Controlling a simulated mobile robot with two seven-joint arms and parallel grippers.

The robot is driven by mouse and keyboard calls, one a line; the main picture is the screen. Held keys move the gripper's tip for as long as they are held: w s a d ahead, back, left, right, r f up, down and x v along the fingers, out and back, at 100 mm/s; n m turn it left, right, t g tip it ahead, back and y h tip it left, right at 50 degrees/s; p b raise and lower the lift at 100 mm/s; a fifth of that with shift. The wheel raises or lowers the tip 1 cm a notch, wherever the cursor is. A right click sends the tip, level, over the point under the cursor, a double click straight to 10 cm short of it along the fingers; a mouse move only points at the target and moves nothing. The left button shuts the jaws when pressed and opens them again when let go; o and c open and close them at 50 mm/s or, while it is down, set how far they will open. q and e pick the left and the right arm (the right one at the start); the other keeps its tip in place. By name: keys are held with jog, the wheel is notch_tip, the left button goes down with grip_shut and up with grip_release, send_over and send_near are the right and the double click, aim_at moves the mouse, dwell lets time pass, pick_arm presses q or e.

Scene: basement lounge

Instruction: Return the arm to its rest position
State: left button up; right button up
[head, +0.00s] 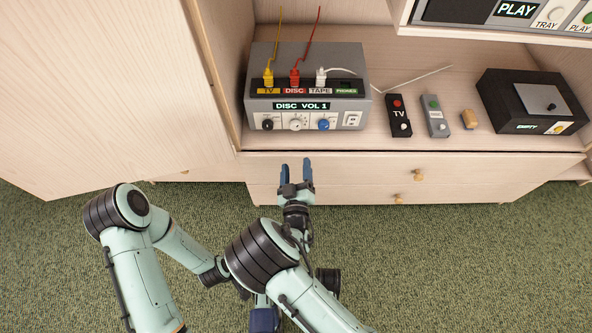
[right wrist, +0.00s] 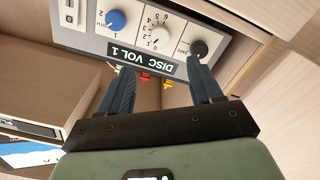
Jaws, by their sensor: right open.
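My right gripper (head: 297,163) is open and empty in the head view, just in front of the cabinet's shelf edge and below the grey switch box. In the right wrist view its two blue fingers (right wrist: 158,85) are spread apart with nothing between them. The grey box (head: 305,85), labelled DISC VOL 1, also shows upside down in the right wrist view (right wrist: 130,45), beyond the fingertips. My left arm (head: 190,250) is folded at the lower left. Its far end passes behind my right arm, and I cannot make out the left gripper.
The box has yellow, red and white plugs on top. A cabinet door (head: 110,90) stands at left. Green carpet (head: 460,260) is clear at right.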

jog(key=shift+f, duration=0.1)
dwell(0.4)
